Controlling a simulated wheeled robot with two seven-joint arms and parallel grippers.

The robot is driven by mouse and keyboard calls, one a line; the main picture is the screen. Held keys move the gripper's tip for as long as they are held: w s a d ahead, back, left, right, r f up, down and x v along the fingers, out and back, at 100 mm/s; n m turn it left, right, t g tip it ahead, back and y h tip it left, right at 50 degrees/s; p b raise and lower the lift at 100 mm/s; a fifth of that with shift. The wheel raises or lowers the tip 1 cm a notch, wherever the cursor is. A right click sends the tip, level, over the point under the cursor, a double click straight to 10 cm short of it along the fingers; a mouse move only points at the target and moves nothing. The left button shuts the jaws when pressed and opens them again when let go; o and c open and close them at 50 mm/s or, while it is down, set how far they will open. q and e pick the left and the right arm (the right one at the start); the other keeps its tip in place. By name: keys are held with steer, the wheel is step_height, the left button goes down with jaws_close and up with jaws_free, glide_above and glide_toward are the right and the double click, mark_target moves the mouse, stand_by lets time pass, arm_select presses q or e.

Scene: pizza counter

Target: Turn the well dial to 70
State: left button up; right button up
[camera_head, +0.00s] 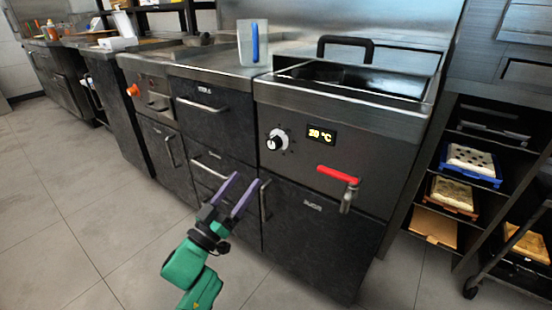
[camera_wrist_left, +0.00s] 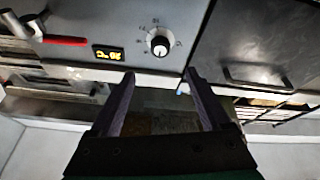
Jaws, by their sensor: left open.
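The well dial (camera_head: 277,139) is a black and silver round knob on a pale scale plate, on the dark front of the well unit. It also shows in the left wrist view (camera_wrist_left: 159,42), upside down. The lit display (camera_head: 321,135) beside it seems to read 20 °C; the first digit is hard to make out. My left gripper (camera_head: 246,179) has two purple fingers, is open and empty, and is below and apart from the dial. In the left wrist view its fingertips (camera_wrist_left: 160,74) spread to either side below the dial. My right gripper is out of view.
A red-handled tap (camera_head: 338,174) juts out right of the dial. The well (camera_head: 350,78) has a black handle above it. A clear jug (camera_head: 253,42) stands on the counter. A shelf rack (camera_head: 470,155) stands at the right. Floor in front is clear.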

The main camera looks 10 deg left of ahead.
mark_target(271, 145)
arm_select(q)
steer(key=b+x, duration=0.1)
steer(key=x, duration=1.2)
steer(key=shift+b, duration=0.35)
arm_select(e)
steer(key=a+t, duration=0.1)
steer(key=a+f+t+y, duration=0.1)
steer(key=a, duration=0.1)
arm_select(q)
jaws_close()
